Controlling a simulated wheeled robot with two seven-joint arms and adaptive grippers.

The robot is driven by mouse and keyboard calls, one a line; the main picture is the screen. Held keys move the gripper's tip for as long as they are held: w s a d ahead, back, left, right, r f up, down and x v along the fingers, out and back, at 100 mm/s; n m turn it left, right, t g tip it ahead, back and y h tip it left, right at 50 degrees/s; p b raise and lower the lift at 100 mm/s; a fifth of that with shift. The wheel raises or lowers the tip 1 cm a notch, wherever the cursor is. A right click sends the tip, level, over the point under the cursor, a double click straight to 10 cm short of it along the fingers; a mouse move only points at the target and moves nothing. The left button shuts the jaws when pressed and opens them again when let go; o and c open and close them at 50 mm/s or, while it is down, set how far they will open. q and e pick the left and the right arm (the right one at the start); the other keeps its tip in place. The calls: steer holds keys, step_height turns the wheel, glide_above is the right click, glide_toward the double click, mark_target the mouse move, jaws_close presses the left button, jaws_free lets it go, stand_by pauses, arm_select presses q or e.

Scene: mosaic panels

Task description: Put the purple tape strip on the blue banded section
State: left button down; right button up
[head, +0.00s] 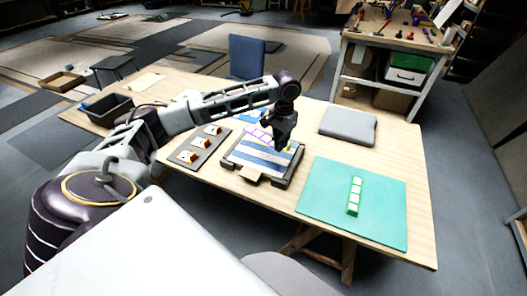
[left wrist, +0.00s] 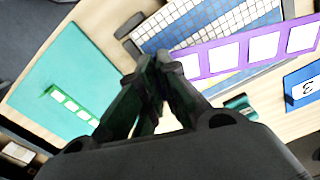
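A purple strip (head: 259,135) with several white tiles shows beside my left gripper (head: 280,149) in the head view. In the left wrist view the strip (left wrist: 243,53) runs from my fingertips (left wrist: 165,60) out to the right. The fingers look closed on its near end. The strip is over the far part of the mosaic panel (head: 254,162), which has blue and white bands and sits in a dark frame. I cannot tell whether the strip touches the panel. My right gripper is out of view.
A teal mat (head: 384,220) with a green tiled strip (head: 354,196) lies right of the panel. A grey tray (head: 186,156) with orange-and-white pieces is at its left. A grey slab (head: 348,125) lies behind right. A black bin (head: 106,108) stands far left.

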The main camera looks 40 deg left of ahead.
arm_select(q)
steer(key=shift+n, duration=1.7)
glide_above(279, 167)
steer(key=shift+s+f, duration=0.1)
steer(key=shift+f, duration=3.05)
steer(key=shift+f, duration=1.9)
steer(key=shift+f, duration=0.1)
steer(key=c, duration=1.6)
jaws_free()
steer(key=shift+c, duration=0.2)
